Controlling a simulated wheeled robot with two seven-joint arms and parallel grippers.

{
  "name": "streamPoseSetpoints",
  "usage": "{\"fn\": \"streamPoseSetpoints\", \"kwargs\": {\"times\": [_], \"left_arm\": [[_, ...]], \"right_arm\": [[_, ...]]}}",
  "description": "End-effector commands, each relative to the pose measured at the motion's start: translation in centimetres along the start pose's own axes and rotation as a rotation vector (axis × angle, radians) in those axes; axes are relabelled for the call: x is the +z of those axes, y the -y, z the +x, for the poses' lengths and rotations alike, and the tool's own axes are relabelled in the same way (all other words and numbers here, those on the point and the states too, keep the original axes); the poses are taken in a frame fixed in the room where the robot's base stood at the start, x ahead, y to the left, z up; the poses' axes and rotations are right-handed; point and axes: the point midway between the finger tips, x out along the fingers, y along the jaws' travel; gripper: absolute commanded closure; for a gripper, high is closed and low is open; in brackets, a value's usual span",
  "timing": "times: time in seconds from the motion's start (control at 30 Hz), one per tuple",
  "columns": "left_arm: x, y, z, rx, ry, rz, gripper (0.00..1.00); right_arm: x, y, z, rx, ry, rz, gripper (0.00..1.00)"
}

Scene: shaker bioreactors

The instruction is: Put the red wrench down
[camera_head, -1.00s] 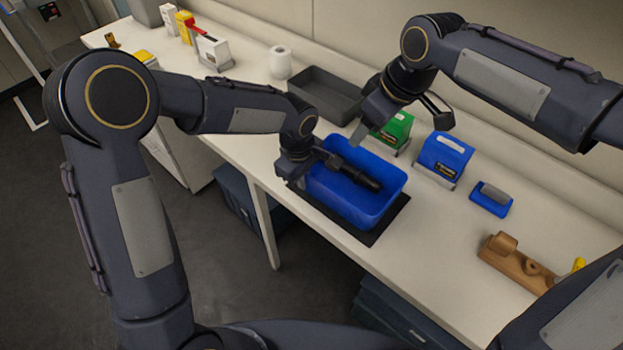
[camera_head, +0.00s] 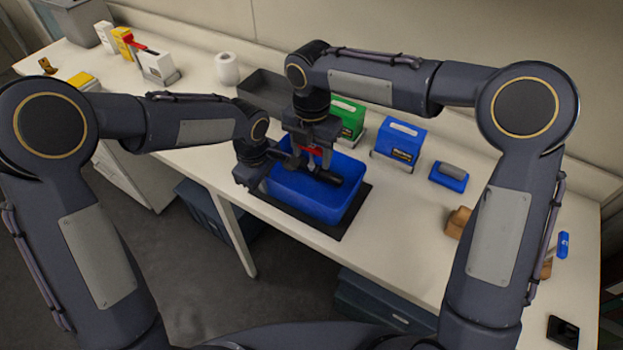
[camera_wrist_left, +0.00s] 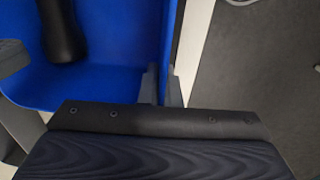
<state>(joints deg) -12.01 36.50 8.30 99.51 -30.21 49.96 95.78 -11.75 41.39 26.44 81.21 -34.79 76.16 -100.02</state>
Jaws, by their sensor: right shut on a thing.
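A small red piece, likely the red wrench (camera_head: 312,150), shows at my right gripper (camera_head: 318,160); most of its shape is hidden. That gripper is shut on it, pointing down over the far part of the blue bin (camera_head: 300,200). A black cylindrical thing (camera_head: 337,181) lies in the bin and shows in the left wrist view (camera_wrist_left: 62,28). My left gripper (camera_head: 266,168) is at the bin's left rim. In the left wrist view its fingers (camera_wrist_left: 160,86) stand close on either side of the bin wall; whether they press on it is unclear.
The bin stands on a black mat (camera_head: 352,212) near the table's front edge. Behind are a dark grey tray (camera_head: 265,92), a green box (camera_head: 347,116) and a blue box (camera_head: 398,142). A blue block with a grey top (camera_head: 449,177) lies to the right. Bare table lies right of the mat.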

Motion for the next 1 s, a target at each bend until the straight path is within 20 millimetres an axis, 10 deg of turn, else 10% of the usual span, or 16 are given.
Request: {"fn": "streamPoseSetpoints", "kwargs": {"times": [0.5, 0.93, 0.97, 1.0], "left_arm": [[0.0, -0.1, -0.1, 0.002, 0.0, 0.0, 1.0], [0.0, -0.1, -0.1, 0.002, 0.0, 0.0, 1.0], [0.0, -0.1, -0.1, 0.002, 0.0, 0.0, 1.0], [0.0, -0.1, -0.1, 0.002, 0.0, 0.0, 1.0]], "right_arm": [[0.0, 0.0, 6.9, 0.0, -0.002, 0.005, 0.68], [0.0, 0.0, 7.6, 0.001, -0.001, 0.005, 0.68], [0.0, 0.0, 7.5, 0.001, 0.0, 0.006, 0.41], [0.0, 0.0, 7.5, 0.001, 0.0, 0.006, 0.35]]}}
